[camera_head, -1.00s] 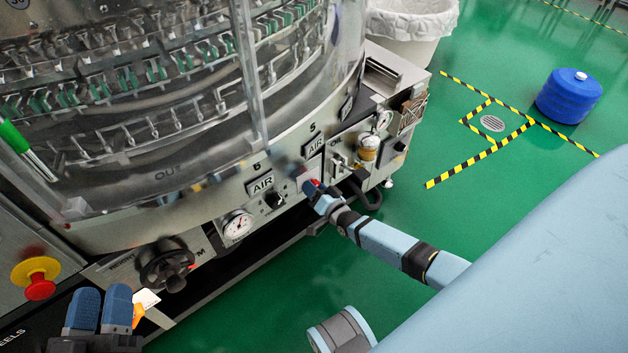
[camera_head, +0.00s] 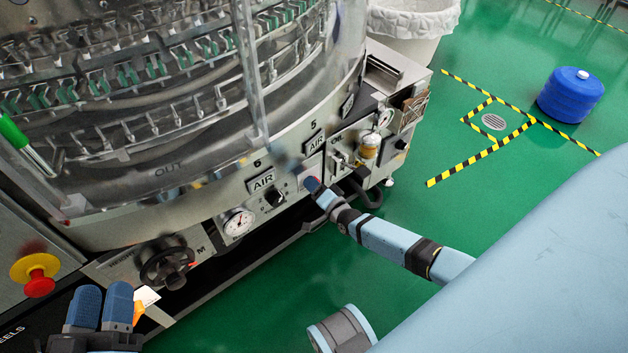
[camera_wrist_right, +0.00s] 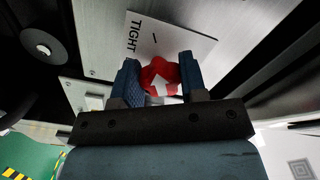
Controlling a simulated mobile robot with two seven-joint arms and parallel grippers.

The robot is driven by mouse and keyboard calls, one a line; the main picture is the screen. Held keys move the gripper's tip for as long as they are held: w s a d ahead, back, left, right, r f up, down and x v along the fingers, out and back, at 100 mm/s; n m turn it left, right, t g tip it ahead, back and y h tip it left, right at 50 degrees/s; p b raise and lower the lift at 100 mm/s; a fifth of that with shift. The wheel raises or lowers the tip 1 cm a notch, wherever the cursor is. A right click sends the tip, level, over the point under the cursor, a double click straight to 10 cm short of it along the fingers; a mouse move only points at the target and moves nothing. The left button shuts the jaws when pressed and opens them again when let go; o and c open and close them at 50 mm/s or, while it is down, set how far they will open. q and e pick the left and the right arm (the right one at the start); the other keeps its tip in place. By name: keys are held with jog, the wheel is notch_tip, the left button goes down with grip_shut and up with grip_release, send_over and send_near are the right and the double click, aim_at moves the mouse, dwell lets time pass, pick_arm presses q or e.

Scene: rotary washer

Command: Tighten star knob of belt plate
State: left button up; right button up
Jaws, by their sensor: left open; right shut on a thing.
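The star knob (camera_wrist_right: 160,78) is red with a white arrow mark and shows in the right wrist view, in front of a pale plate (camera_wrist_right: 190,42) lettered "TIGHT". My right gripper (camera_wrist_right: 162,80) is shut on the knob, one blue finger on each side. In the head view my right gripper (camera_head: 313,186) is at the machine's lower panel and hides most of the knob. My left gripper (camera_head: 102,306) is open and empty at the lower left, its two blue fingers pointing up.
The washer's panel holds a pressure gauge (camera_head: 238,223), a black handwheel (camera_head: 167,264) and a red emergency button (camera_head: 39,283) on a yellow base. A white bin (camera_head: 411,40) stands behind.

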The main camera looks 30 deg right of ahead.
pick_arm(q)
jog(key=shift+f, duration=0.1)
pick_arm(e)
jog(key=o, duration=0.9)
jog(key=shift+o, duration=0.2)
jog(key=shift+s, duration=0.1)
pick_arm(q)
jog(key=shift+w+a+f+g+y+p, duration=0.1)
jog(key=shift+a+f+g+y+p, duration=0.55)
jog(key=shift+p, duration=1.2)
pick_arm(e)
jog(key=s+d, duration=0.1)
jog(key=s, duration=1.2)
jog(key=shift+s, duration=0.3)
